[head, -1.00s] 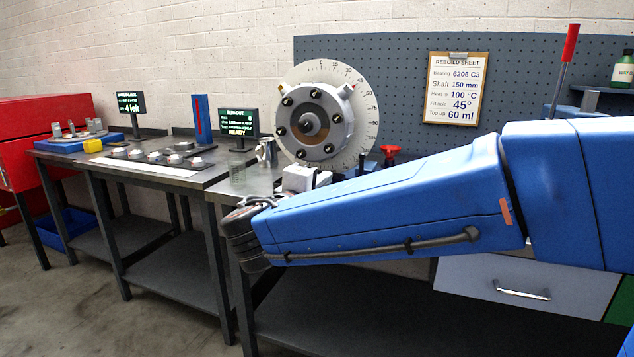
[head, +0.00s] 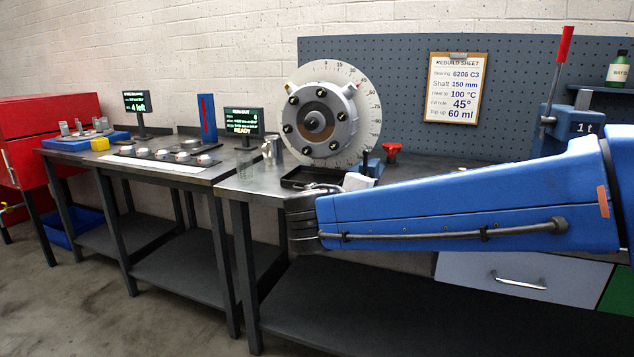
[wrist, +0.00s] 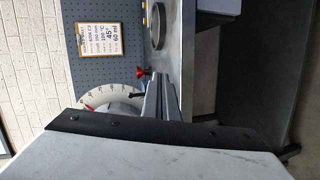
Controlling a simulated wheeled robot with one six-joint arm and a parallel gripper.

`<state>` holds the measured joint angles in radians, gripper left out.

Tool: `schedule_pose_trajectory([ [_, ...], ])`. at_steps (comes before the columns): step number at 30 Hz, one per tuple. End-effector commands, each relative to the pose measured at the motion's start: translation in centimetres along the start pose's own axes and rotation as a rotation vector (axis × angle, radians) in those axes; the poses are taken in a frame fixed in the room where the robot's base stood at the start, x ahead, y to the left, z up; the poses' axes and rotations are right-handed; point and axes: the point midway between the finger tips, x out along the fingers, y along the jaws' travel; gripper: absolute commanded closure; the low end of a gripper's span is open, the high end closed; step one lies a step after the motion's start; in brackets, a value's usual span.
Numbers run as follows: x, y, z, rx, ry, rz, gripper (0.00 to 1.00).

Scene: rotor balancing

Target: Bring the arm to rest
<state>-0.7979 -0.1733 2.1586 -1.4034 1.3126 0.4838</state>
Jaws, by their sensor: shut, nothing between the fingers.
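My blue arm (head: 460,205) reaches in from the right in the head view, nearly level, in front of the bench. Its dark wrist joint (head: 302,222) is over the bench's front edge. My gripper (wrist: 162,97) shows in the wrist view as two grey fingers close together, with nothing between them. The rotor (head: 320,120) stands on the bench behind the wrist, in front of a white degree dial (head: 368,102). It is apart from the arm.
A black tray (head: 298,180) and a red knob (head: 392,150) lie near the wrist. The press with a red lever (head: 565,45) stands right, behind the arm. Screens (head: 243,122), a blue upright block (head: 207,118) and several weights (head: 182,156) are left. The floor (head: 120,320) in front is clear.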

Motion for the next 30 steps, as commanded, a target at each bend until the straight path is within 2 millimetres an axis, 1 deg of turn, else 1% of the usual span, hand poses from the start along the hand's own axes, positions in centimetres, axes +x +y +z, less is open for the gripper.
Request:
schedule_pose_trajectory([
  [1,0.7,-0.2,1.9,0.013,-0.03,-0.03,1.0],
  [2,1.1,-0.4,3.0,0.019,-0.049,-0.053,1.0],
  [5,2.2,-1.6,7.4,0.051,-0.119,-0.146,1.0],
  [6,2.6,-2.3,9.5,0.07,-0.151,-0.191,1.0],
  [7,2.8,-2.9,10.9,0.084,-0.172,-0.224,1.0],
  [8,2.9,-3.4,12.3,0.099,-0.193,-0.257,1.0],
  [9,2.9,-4.2,14.2,0.121,-0.22,-0.302,1.0],
  [11,2.8,-5.3,16.8,0.158,-0.255,-0.366,1.0],
  [12,2.5,-6.1,18.4,0.185,-0.277,-0.409,1.0],
  [15,1.7,-8.2,22.0,0.259,-0.324,-0.511,1.0],
  [18,0.4,-10.2,24.9,0.343,-0.358,-0.607,1.0],
  [21,-1.1,-12.2,27.2,0.438,-0.381,-0.696,1.0],
  [24,-2.8,-14.0,28.8,0.541,-0.392,-0.775,1.0],
  [26,-3.8,-15.0,29.5,0.607,-0.394,-0.817,1.0],
  [30,-5.9,-16.9,30.4,0.756,-0.384,-0.897,1.0],
])
